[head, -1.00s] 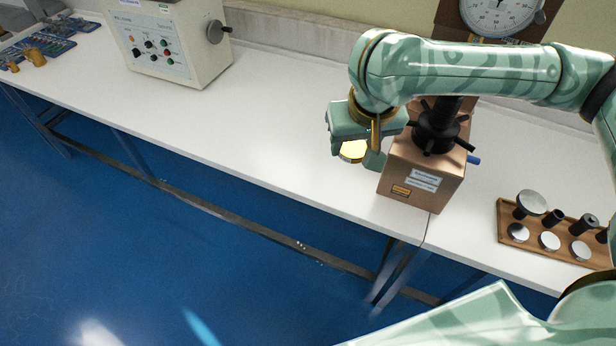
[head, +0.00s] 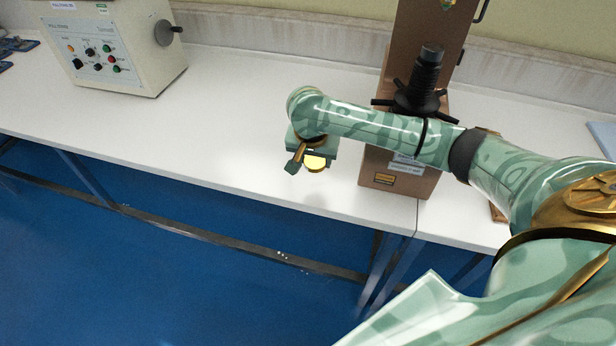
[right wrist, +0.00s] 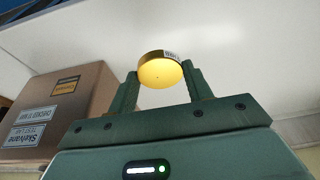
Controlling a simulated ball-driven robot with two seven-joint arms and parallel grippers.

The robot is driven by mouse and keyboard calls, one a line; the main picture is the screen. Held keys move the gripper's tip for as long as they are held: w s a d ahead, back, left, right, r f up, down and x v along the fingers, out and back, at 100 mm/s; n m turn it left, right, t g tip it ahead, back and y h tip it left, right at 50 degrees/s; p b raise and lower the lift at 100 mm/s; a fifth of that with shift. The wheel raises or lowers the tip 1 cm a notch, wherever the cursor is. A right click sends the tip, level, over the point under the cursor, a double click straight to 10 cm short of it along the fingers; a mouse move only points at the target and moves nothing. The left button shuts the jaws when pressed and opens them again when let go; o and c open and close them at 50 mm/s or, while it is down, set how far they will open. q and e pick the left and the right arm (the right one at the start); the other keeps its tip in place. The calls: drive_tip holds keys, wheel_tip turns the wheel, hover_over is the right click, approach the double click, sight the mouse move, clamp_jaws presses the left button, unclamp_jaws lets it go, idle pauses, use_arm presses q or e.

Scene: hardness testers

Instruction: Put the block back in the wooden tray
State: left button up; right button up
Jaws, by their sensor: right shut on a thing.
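The block is a round brass-yellow disc (head: 316,164) with a small label on its rim, seen in the right wrist view (right wrist: 160,73). My right gripper (head: 311,159) is shut on it, with one finger on each side, and holds it over the white bench left of the copper-brown tester. In the right wrist view my right gripper (right wrist: 161,78) points at the bench. Only a small corner of the wooden tray (head: 497,213) shows at the right, behind my right arm; the rest is hidden. My left gripper is not in view.
The copper-brown hardness tester (head: 399,180) with a black spoked handwheel (head: 415,98) stands close right of the gripper. A cream control box (head: 118,45) stands at the back left. The white bench (head: 220,125) between them is clear; its front edge drops to blue floor.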

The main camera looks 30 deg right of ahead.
sight(311, 176)
drive_tip(key=w+f+b, duration=0.1)
drive_tip(key=f, duration=0.1)
drive_tip(key=w+d+f+b, duration=0.1)
drive_tip(key=f, duration=0.1)
drive_tip(key=shift+w+b, duration=0.3)
drive_tip(key=shift+w, duration=0.1)
drive_tip(key=b+x, duration=0.2)
drive_tip(key=x, duration=0.1)
drive_tip(key=shift+a+f, duration=0.1)
drive_tip(key=shift+f, duration=0.35)
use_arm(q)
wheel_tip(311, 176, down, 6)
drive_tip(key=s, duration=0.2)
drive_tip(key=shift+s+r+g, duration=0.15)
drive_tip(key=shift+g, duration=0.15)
use_arm(e)
drive_tip(key=shift+s+r, duration=0.1)
drive_tip(key=shift+r, duration=0.1)
drive_tip(key=o, duration=1.3)
drive_tip(key=shift+f, duration=0.15)
drive_tip(key=p+v, duration=0.8)
drive_tip(key=v, duration=0.4)
drive_tip(key=shift+p, duration=0.4)
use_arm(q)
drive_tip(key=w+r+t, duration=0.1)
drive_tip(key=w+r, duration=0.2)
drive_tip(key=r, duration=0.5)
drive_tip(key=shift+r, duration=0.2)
use_arm(e)
drive_tip(key=shift+a, duration=0.1)
